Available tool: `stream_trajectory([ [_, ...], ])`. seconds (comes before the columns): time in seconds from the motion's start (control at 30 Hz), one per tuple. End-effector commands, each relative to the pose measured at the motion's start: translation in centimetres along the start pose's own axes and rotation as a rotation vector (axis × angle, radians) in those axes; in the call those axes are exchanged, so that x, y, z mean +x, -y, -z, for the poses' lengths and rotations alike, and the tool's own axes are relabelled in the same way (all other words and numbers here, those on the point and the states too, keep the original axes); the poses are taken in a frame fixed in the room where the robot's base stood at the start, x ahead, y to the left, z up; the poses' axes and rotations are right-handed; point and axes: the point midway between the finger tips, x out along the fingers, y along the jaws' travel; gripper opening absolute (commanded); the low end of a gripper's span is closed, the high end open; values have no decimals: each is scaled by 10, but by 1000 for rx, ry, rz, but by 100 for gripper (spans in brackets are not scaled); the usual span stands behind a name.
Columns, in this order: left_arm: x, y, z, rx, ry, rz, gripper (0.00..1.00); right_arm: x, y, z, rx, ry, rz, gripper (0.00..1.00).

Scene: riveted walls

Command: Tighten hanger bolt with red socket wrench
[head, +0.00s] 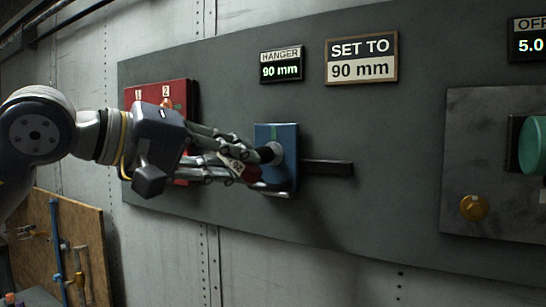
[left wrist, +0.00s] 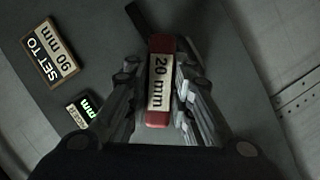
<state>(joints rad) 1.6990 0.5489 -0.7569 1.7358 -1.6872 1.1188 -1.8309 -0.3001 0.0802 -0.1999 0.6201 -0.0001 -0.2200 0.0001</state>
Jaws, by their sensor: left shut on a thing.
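My left gripper (head: 264,170) is shut on the red socket wrench (head: 250,173) in front of the blue hanger block (head: 276,137). In the left wrist view the red wrench (left wrist: 160,82) lies between the fingers and bears a "20 mm" label. Its working end points toward the panel. The hanger bolt is hidden behind the wrench and fingers, so I cannot tell whether the socket is seated on it. The hanger display (head: 281,69) reads 90 mm, and the sign (head: 361,58) says "SET TO 90 mm". My right gripper is not in view.
A dark horizontal slot or bar (head: 328,168) runs right from the blue block. A red holder (head: 160,93) with numbered places is at left, partly behind my arm. A plate with a green knob (head: 533,146) and a yellow knob (head: 474,207) is at right. A tool board (head: 75,225) stands lower left.

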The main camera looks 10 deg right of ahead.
Motion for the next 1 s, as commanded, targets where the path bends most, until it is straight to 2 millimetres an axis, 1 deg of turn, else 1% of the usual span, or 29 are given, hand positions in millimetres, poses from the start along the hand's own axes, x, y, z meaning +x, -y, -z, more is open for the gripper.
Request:
stream_trajectory([
  [0.1,-3,-1,-1,1,-2,-3,0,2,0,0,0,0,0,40],
  [0.5,-6,-1,-2,1,-2,-3,0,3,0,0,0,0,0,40],
  [0.67,-17,1,-7,1,-4,-2,0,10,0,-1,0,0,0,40],
  [0.9,-38,0,-16,2,-3,-2,0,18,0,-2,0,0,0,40],
  [1.0,-40,-1,-17,0,-1,-1,0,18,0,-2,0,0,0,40],
])
